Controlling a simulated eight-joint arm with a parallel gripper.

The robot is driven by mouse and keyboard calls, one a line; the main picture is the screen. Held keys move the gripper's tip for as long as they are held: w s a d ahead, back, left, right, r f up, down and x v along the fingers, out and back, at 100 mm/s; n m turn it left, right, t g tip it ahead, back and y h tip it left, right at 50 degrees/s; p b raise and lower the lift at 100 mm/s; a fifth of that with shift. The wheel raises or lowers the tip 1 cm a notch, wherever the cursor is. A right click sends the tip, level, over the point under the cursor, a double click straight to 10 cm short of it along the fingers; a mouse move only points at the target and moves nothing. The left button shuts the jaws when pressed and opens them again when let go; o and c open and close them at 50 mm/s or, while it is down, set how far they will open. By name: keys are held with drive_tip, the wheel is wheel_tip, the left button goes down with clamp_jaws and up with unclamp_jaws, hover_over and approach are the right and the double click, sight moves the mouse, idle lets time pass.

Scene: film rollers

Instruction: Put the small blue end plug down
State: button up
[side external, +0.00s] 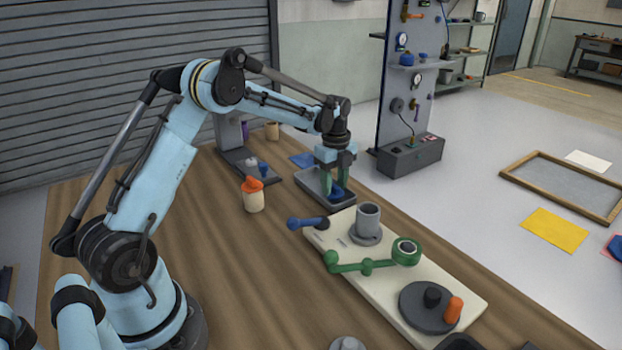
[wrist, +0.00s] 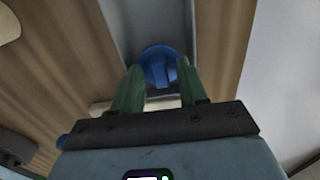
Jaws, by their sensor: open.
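The small blue end plug (wrist: 158,66) is a round blue piece with a raised grip, lying in a shallow grey tray (wrist: 199,40). In the side external view the plug (side external: 337,194) shows low between the green fingers, inside the tray (side external: 309,184). My gripper (side external: 334,187) points down over the tray. In the wrist view my gripper (wrist: 157,80) has its two green fingers apart, with the plug at their tips. The gripper is open. Whether a finger still touches the plug cannot be told.
A cream board (side external: 394,278) with a grey cylinder (side external: 368,218), a green crank (side external: 367,266) and a dark disc (side external: 424,318) stands in front of the tray. A cream bottle with an orange top (side external: 253,196) stands left. Bare wood lies between.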

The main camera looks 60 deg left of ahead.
sight(334, 185)
wheel_tip(334, 185, up, 12)
drive_tip(key=s+d+r+n+t, duration=0.3)
drive_tip(key=s+d+r+n, duration=0.2)
drive_tip(key=s+d+n, duration=0.4)
drive_tip(key=s+d+f+n+t, duration=0.4)
drive_tip(key=s+d+f+n, duration=0.2)
drive_tip(key=s+n, duration=0.3)
drive_tip(key=shift+s+d, duration=0.55)
drive_tip(key=shift+d, duration=0.2)
